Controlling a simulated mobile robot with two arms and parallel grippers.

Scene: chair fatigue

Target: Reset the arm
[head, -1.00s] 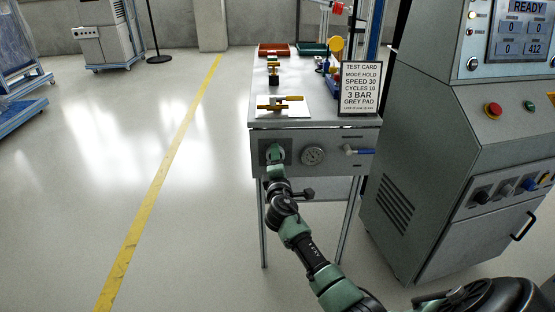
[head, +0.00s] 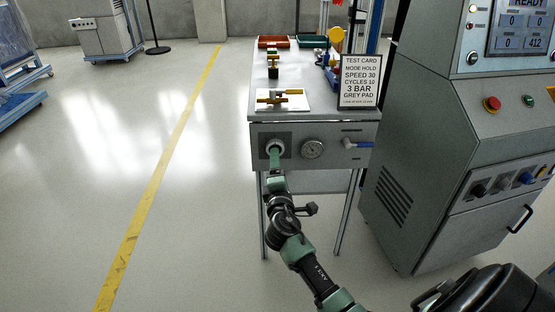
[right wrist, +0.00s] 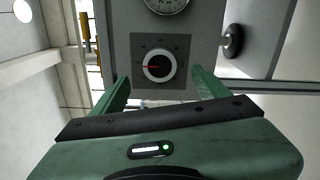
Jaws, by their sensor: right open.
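My right gripper (head: 274,158) is in front of the bench's front panel, before a round knob (head: 276,147) on a dark square plate. In the right wrist view the gripper (right wrist: 160,80) is open and empty. Its green fingers point toward the knob (right wrist: 159,66) from either side, with a gap between them and it. The knob has a pale ring, a dark centre and a red mark pointing left in that view. My left gripper is not in view.
A test card (head: 359,80) and a yellow-handled clamp (head: 279,97) stand on the bench. A grey control console (head: 428,165) is close on the right.

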